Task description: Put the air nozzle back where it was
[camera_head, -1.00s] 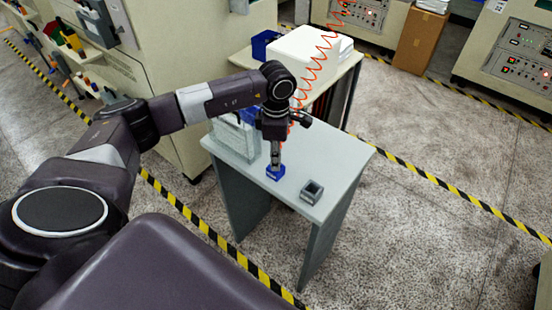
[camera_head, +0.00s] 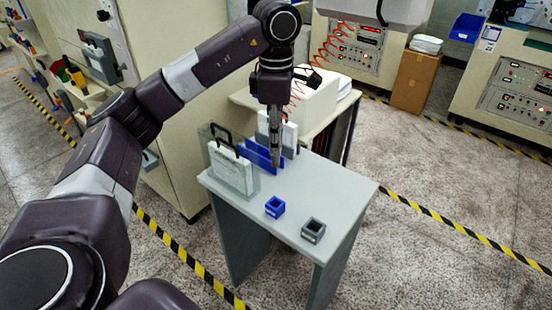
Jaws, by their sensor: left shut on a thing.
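My left gripper (camera_head: 276,162) points down above the grey table, over its back part. It is shut on the air nozzle, which is mostly hidden by the fingers and wrist. The orange coiled hose (camera_head: 333,48) runs down from the upper right and ends behind the gripper. A small blue open holder (camera_head: 275,207) stands on the table below and in front of the gripper, apart from it. A small grey square holder (camera_head: 313,231) stands to its right, nearer the front edge. My right gripper is not in view.
The grey table (camera_head: 340,190) is bare at its right side. A white case with a black handle (camera_head: 230,168) and blue panels (camera_head: 258,154) stand upright at its back left, close to the gripper. A white box (camera_head: 308,108) sits on a table behind.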

